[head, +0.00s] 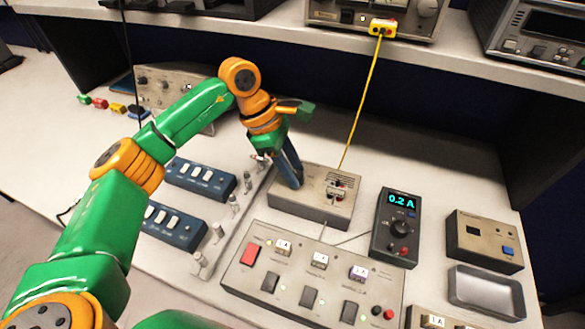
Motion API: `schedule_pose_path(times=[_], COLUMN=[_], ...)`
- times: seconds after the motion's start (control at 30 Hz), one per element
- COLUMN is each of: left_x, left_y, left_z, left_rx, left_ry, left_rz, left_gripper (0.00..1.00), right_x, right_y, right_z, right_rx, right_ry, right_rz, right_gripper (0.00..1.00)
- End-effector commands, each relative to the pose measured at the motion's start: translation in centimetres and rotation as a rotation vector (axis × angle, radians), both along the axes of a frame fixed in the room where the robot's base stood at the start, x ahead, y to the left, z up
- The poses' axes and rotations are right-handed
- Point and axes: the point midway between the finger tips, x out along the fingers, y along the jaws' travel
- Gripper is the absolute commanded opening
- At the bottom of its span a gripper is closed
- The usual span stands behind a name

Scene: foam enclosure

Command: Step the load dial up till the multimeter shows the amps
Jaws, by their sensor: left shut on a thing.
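The handheld multimeter (381,236) lies on the bench right of centre, dark with a round knob. Its lit display (402,200) reads 0.2 A. The beige load box (318,207) sits left of it, with sockets on the right of its top. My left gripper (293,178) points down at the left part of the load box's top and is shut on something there. The fingers hide what they hold, which looks to be the load dial. My right gripper is not in view.
A yellow cable (361,108) runs from the load box up to a yellow plug (382,27) at the shelf. A switch panel (310,278) lies in front, blue switch strips (200,177) at left. A grey tray (486,291) and a beige box (484,241) stand at right.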

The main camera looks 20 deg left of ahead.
Motion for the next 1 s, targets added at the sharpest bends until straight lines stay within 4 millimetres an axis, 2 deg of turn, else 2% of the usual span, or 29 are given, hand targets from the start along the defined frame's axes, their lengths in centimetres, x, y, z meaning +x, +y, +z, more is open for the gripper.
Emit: schedule_pose_path(times=[0.4, 0.43, 0.5, 0.53, 0.83, 1.0], left_x=[-0.1, -0.1, -0.1, -0.1, 0.0, -0.1], left_y=[0.0, 0.0, 0.0, 0.0, 0.1, 1.4], left_z=[-0.1, -0.1, -0.1, -0.1, 0.2, 3.2], left_rx=[0.003, 0.003, 0.003, 0.003, 0.001, 0.001], left_ry=[0.003, 0.003, 0.003, 0.003, 0.000, -0.003], left_rz=[-0.008, -0.008, -0.007, -0.007, -0.005, -0.004], left_gripper=[0.00, 0.44, 0.63, 0.66, 0.66, 0.66], right_x=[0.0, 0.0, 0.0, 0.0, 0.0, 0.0], right_y=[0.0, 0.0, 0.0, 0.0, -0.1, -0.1], right_z=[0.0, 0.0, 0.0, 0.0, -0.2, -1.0], right_rx=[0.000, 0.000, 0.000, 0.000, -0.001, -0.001], right_ry=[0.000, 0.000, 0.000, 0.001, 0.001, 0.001], right_rz=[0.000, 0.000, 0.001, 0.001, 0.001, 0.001], right_gripper=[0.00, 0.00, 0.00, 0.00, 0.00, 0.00])
